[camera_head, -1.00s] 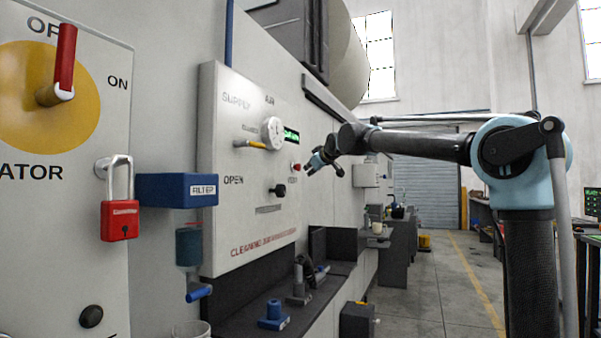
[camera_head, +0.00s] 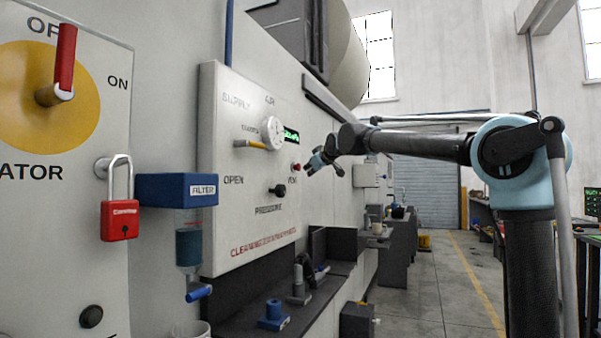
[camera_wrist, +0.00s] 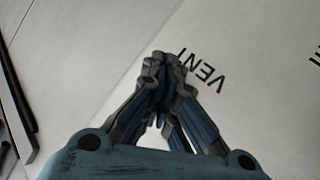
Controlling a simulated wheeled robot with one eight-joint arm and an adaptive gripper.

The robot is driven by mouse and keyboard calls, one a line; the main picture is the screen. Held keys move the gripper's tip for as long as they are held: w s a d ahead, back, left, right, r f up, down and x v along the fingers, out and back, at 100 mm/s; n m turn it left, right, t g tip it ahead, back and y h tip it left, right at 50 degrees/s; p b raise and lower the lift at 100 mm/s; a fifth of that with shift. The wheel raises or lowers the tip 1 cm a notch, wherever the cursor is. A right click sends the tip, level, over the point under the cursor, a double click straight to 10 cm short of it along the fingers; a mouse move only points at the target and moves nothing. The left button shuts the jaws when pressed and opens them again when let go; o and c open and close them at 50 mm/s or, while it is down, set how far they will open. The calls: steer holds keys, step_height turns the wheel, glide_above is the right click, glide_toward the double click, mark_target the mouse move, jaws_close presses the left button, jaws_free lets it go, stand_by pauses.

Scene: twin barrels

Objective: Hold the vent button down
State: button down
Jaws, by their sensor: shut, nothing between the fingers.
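The red vent button (camera_head: 296,166) is on the pale panel (camera_head: 228,215), just above the VENT label (camera_head: 293,180). My gripper (camera_head: 309,168) is just right of the button in the head view, pointing at the panel. Whether it touches the button cannot be told. In the wrist view my gripper (camera_wrist: 160,62) is shut, with its fingertips together and nothing seen between them. The VENT lettering (camera_wrist: 207,72) shows right beside the fingertips. The button is not visible there; the fingers may hide it.
The panel also carries a gauge (camera_head: 272,132), a yellow lever (camera_head: 252,144), a green display (camera_head: 291,135) and a black knob (camera_head: 278,190). A dark shelf (camera_head: 240,318) with a blue fitting (camera_head: 272,314) lies below.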

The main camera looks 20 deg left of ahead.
steer(key=shift+a, duration=0.2)
steer(key=shift+a, duration=0.3)
steer(key=shift+a, duration=0.5)
stand_by(0.9)
steer(key=shift+d, duration=0.1)
stand_by(0.8)
steer(key=shift+s+d, duration=0.1)
steer(key=shift+d, duration=0.75)
steer(key=shift+s+d, duration=0.2)
steer(key=shift+d, duration=2.25)
